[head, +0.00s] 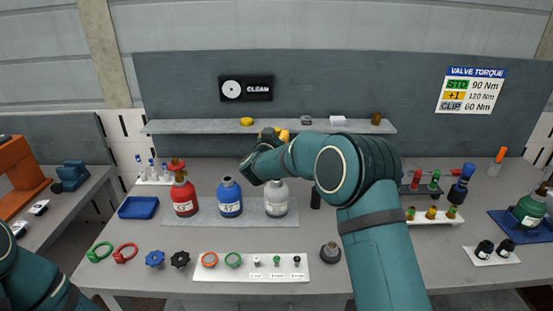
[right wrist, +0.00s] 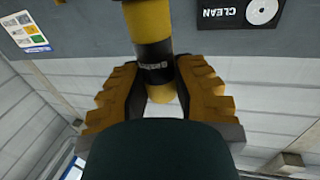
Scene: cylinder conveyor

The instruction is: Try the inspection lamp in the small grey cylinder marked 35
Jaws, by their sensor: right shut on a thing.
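The small grey cylinder (head: 276,198) stands upright at the right end of a row on a grey mat, partly beside my right arm; its number is too small to read. My right gripper (head: 268,138) is raised behind and above it, near the shelf. In the right wrist view, my right gripper (right wrist: 160,78) is shut on a yellow and black rod (right wrist: 154,50), which looks like the inspection lamp. Its printed lettering is unreadable. The rod is apart from the cylinder. Only teal parts of my left arm show at the lower left; its gripper is out of frame.
A red cylinder (head: 183,196) and a blue cylinder (head: 229,198) stand left of the grey one. A shelf (head: 200,127) runs behind. A white card with rings and small parts (head: 215,275) lies in front. A green cylinder (head: 530,210) stands at the right.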

